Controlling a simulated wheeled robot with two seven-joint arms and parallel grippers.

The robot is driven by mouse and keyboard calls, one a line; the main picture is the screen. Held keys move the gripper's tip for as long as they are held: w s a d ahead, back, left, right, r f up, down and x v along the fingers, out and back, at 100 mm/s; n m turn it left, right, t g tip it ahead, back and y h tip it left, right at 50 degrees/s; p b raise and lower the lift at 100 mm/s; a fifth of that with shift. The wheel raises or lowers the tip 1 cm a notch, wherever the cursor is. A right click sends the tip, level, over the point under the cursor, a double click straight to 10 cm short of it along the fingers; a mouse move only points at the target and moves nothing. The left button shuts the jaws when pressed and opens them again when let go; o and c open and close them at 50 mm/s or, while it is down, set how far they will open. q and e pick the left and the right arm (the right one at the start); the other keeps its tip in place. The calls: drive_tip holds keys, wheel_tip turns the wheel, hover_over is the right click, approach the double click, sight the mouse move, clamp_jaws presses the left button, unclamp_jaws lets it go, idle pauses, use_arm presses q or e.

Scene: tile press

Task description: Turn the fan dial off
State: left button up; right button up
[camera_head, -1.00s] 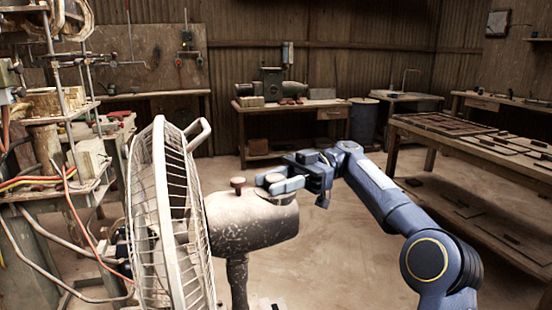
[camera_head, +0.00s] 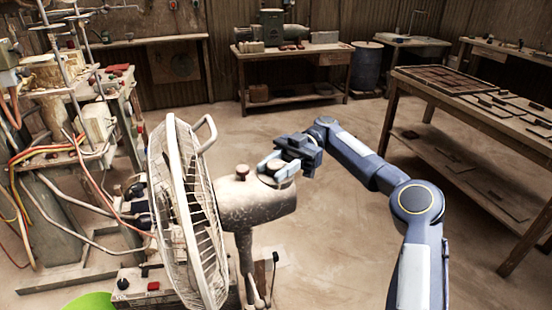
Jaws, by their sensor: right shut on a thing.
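A pedestal fan (camera_head: 250,207) stands left of centre, its pale wire cage (camera_head: 190,215) facing left and its speckled motor housing reaching right. A small reddish-brown knob (camera_head: 242,170) sticks up from the top of the housing. Near the right end of the housing is a round dial (camera_head: 278,169). My right gripper (camera_head: 276,167) comes in from the right and is shut on the dial, with its fingers at either side of it. The fingers partly cover the dial, so I cannot tell its setting. My left gripper is not in view.
A machine frame (camera_head: 60,130) with hoses and cables stands at the left. A green round thing (camera_head: 90,301) shows at the bottom left edge. A long table (camera_head: 480,115) with tiles stands at the right. The floor (camera_head: 340,240) beside the fan is clear.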

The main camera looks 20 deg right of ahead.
drive_tip(key=shift+f, duration=0.1)
drive_tip(key=o, duration=1)
drive_tip(key=shift+a, duration=0.1)
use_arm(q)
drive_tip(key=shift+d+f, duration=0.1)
